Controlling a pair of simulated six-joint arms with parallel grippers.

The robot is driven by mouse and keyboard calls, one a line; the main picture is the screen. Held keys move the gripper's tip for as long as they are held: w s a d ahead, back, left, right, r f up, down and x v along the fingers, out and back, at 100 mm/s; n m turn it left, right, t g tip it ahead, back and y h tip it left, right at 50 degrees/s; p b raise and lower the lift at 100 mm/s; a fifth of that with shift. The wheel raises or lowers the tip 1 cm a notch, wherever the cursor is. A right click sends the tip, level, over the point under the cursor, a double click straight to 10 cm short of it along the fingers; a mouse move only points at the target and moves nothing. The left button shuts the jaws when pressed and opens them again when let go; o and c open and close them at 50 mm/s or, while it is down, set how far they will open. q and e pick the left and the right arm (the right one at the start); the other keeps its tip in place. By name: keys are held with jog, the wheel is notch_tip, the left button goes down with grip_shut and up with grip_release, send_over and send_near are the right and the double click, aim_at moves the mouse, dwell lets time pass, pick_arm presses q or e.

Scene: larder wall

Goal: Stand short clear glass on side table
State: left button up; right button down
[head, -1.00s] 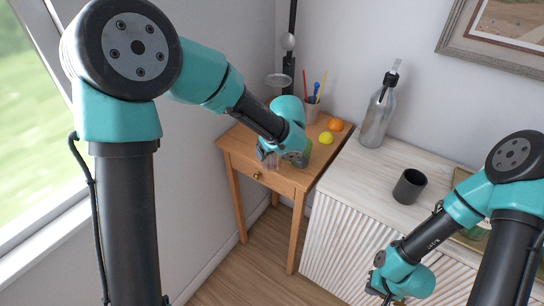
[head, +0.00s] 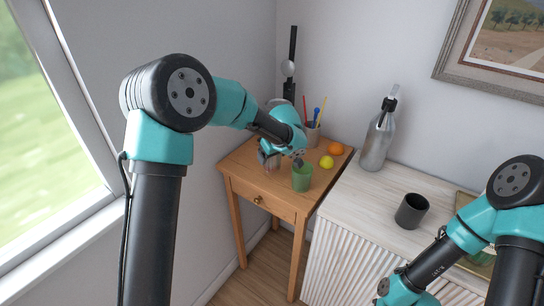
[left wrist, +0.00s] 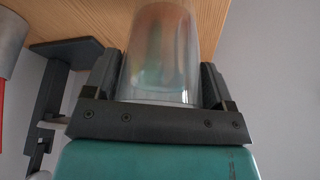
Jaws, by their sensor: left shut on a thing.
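The short clear glass (left wrist: 160,60) sits between the fingers of my left gripper (left wrist: 160,85) in the left wrist view. That gripper is shut on it. In the head view my left gripper (head: 270,160) is over the left back part of the wooden side table (head: 242,168), and the glass there is mostly hidden by the gripper. I cannot tell whether the glass touches the tabletop.
A green cup (head: 302,179) stands just right of my left gripper. A lemon (head: 326,162), an orange (head: 336,149) and a pen cup (head: 312,134) are behind it. The white cabinet holds a grey bottle (head: 376,140) and dark cup (head: 411,211).

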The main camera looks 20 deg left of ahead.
aim_at(272, 162)
pick_arm(q)
jog(key=shift+f, duration=1.75)
jog(key=shift+f, duration=0.15)
jog(key=o, duration=1.2)
jog(key=shift+c, duration=0.2)
jog(key=v, duration=1.2)
